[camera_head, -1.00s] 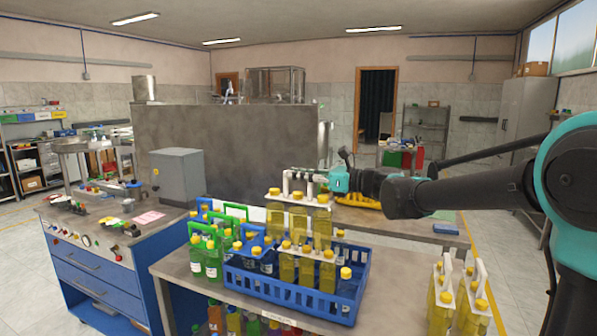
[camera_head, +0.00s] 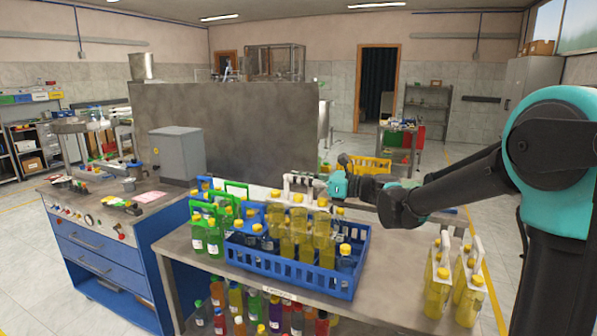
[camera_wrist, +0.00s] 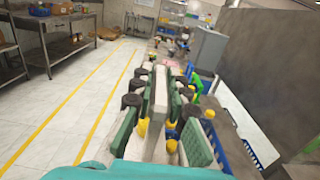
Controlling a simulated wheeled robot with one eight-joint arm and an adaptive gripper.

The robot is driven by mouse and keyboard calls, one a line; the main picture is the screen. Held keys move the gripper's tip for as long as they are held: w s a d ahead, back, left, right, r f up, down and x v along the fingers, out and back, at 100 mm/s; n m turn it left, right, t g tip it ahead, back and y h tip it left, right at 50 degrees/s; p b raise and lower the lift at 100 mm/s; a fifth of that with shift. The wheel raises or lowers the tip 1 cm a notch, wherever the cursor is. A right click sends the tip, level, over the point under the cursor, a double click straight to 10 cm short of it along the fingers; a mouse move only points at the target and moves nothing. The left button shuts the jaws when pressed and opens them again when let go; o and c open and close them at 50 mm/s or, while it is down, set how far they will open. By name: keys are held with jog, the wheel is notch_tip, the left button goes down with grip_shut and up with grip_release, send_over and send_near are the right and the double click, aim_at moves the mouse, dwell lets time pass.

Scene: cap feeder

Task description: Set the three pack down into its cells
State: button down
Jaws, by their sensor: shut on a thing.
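My gripper (camera_head: 322,184) is shut on the white handle (camera_head: 297,182) of a three pack of yellow bottles (camera_head: 298,222). The white handle also shows between the green finger pads in the wrist view (camera_wrist: 160,92). The pack is upright over the blue crate (camera_head: 285,279), its lower part overlapping other yellow bottles there. Whether its bottles are inside cells or just above them I cannot tell. The crate also holds dark blue bottles (camera_head: 345,262) at its right end and left side. The cells under the pack are hidden.
Green-handled packs (camera_head: 205,235) stand left of the crate on the table (camera_head: 385,275). Two more yellow packs (camera_head: 438,280) stand at the table's right end. Bare table lies between them and the crate. Several bottles sit on the shelf below.

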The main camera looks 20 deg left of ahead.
aim_at(299, 220)
jog(key=shift+f, duration=7)
jog(key=c, duration=1.4)
grip_release()
jog(key=d, duration=0.8)
jog(key=s+d, duration=0.1)
jog(key=d, duration=0.3)
